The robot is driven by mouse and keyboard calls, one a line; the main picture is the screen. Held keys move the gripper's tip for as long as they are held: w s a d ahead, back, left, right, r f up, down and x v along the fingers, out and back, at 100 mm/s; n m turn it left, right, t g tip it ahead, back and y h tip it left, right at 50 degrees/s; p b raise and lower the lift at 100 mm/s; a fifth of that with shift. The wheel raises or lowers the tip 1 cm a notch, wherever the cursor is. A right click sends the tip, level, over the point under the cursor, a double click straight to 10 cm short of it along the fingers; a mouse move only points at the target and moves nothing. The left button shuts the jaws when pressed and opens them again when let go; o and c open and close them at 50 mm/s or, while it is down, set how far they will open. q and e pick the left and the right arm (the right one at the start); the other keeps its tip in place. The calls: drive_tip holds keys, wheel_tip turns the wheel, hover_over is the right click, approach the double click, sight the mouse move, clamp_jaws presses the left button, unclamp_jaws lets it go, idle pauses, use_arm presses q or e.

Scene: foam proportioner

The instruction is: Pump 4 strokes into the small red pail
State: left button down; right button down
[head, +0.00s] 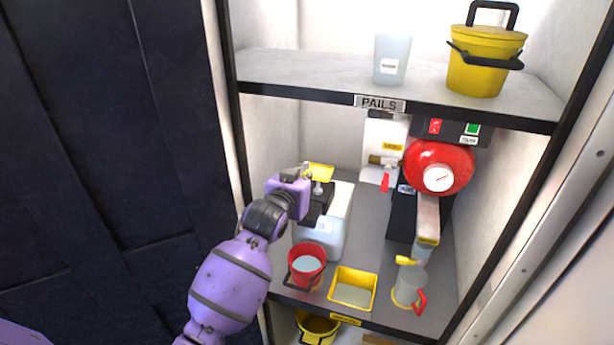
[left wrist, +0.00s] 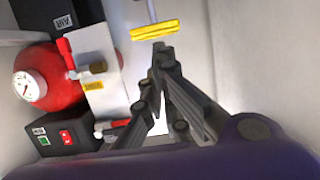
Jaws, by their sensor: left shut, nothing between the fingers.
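The small red pail (head: 306,275) stands on the lower shelf near its front edge, with a pale grey-blue surface inside. I cannot tell if that is liquid or the pail's floor. A white container (head: 335,228) stands behind it, partly hidden by my left arm. A yellow pump handle (head: 319,171) shows above the container; it also shows in the left wrist view (left wrist: 154,30). My left gripper (head: 318,208) is shut and empty over the container's top. In the left wrist view its fingertips (left wrist: 160,48) are just short of the handle; I cannot tell if they touch.
A yellow square tray (head: 371,307) and a grey cup with a red handle (head: 412,284) stand to the right. A red gauge vessel (head: 440,165) is behind. The PAILS shelf (head: 320,78) above holds a yellow pail (head: 483,62) and a translucent beaker (head: 390,52).

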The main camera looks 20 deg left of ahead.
use_arm(q)
drive_tip(key=s+d+f+m+g, duration=0.2)
drive_tip(key=s+f, duration=1.8)
drive_tip(key=s+f+g, duration=0.1)
drive_tip(key=s+f, duration=0.3)
drive_tip(key=s, duration=0.4)
drive_tip(key=s+f+n+g, duration=0.1)
drive_tip(key=s+f+g, duration=0.1)
drive_tip(key=s+f, duration=0.3)
drive_tip(key=s+f+n+g, duration=0.1)
drive_tip(key=s+f, duration=0.4)
drive_tip(key=s, duration=0.8)
drive_tip(key=shift+a+g, duration=0.25)
drive_tip(key=shift+g, duration=0.05)
